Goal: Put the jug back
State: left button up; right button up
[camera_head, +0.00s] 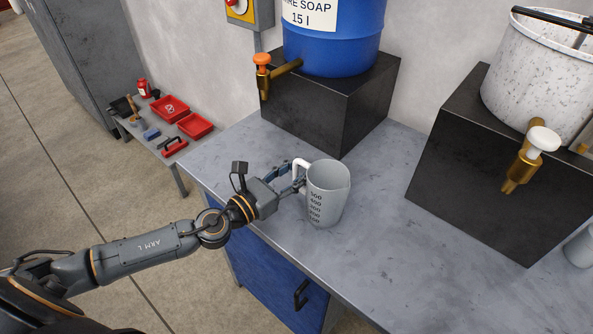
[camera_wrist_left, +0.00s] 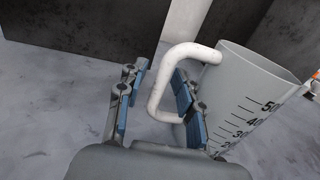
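The jug (camera_head: 328,194) is a grey measuring jug with black graduation marks and a white handle. It stands upright on the grey bench top, in front of the blue soap barrel's stand. My left gripper (camera_head: 292,180) is at the jug's handle side, coming from the left. In the left wrist view the jug (camera_wrist_left: 252,98) is at the right. Its white handle (camera_wrist_left: 160,85) lies between the two blue-padded fingers of the gripper (camera_wrist_left: 155,98). The fingers stand apart, with a gap between the left finger and the handle. My right gripper is not in view.
A blue soap barrel (camera_head: 333,40) with an orange-topped brass tap (camera_head: 263,72) sits on a black block (camera_head: 330,105). A speckled white pot (camera_head: 535,75) with a brass tap stands on another black block (camera_head: 485,180). A grey cup (camera_head: 580,246) is at the right edge. The front bench top (camera_head: 420,270) is clear.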

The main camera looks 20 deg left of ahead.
pick_arm(q)
jog(key=shift+r, duration=0.2)
jog(key=b+v, duration=0.2)
jog(key=v, duration=0.3)
jog(key=b+v, duration=0.2)
jog(key=v, duration=0.3)
jog(key=shift+s+a+f, duration=0.1)
jog(key=shift+f, duration=0.1)
jog(key=shift+s+a+r+b, duration=0.1)
jog(key=shift+s+a+b, duration=0.05)
jog(key=shift+s, duration=0.25)
jog(key=shift+s+a+r+b, duration=0.1)
jog(key=shift+s+a+b, duration=0.05)
jog(key=shift+s, duration=0.25)
